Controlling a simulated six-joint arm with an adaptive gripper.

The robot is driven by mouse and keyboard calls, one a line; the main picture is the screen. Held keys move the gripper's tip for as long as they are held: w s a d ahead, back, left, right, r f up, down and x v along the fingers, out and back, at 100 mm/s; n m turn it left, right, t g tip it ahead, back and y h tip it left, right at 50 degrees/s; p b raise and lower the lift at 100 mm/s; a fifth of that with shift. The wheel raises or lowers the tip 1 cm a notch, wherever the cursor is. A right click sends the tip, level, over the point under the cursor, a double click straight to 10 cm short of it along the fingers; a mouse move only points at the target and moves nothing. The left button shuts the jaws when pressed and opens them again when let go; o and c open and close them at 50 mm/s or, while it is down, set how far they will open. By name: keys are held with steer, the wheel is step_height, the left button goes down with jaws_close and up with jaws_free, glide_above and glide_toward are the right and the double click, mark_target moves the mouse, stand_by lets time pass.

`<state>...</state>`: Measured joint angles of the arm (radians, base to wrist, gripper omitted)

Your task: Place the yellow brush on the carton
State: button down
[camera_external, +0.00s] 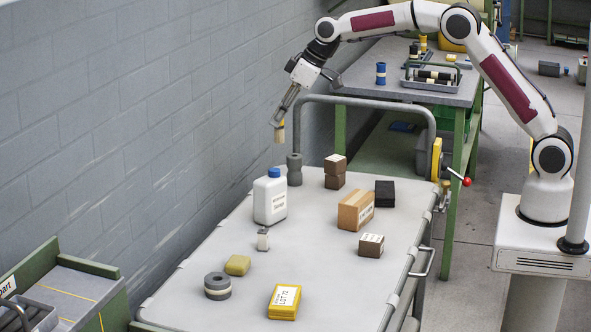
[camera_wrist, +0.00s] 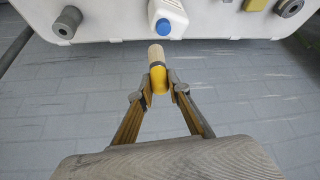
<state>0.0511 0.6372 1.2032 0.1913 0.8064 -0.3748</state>
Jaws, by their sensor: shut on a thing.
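My gripper (camera_external: 281,119) is shut on the yellow brush (camera_external: 279,134), above the far left side of the grey cart and close to the wall. In the wrist view the brush (camera_wrist: 157,58) sits between my fingertips, its yellow part pinched and its pale end pointing away from my gripper. The carton, which looks to be the tan box with a white label (camera_external: 352,211), stands on the cart right of the white bottle. Its top looks clear. My gripper is well to the left of it and higher. The carton is not visible in the wrist view.
On the cart (camera_external: 200,257) stand a white bottle with a blue cap (camera_external: 270,201), a grey cylinder (camera_external: 294,170), stacked brown blocks (camera_external: 335,172), a black block (camera_external: 385,194) and a yellow labelled box (camera_external: 284,302). A raised grey rail (camera_external: 365,101) spans the cart's far end.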

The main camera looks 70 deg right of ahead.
steer(key=s+d+r, duration=0.1)
steer(key=s+d, duration=0.4)
steer(key=s, duration=0.6)
steer(key=n+y, duration=0.2)
steer(key=n, duration=0.2)
glide_above(357, 197)
step_height(357, 197, down, 4)
steer(key=shift+a+f+n+g, duration=0.15)
steer(key=shift+n+g, duration=0.35)
steer(key=shift+f, duration=0.1)
steer(key=shift+f, duration=3)
steer(key=shift+f, duration=1.9)
steer(key=shift+f, duration=0.15)
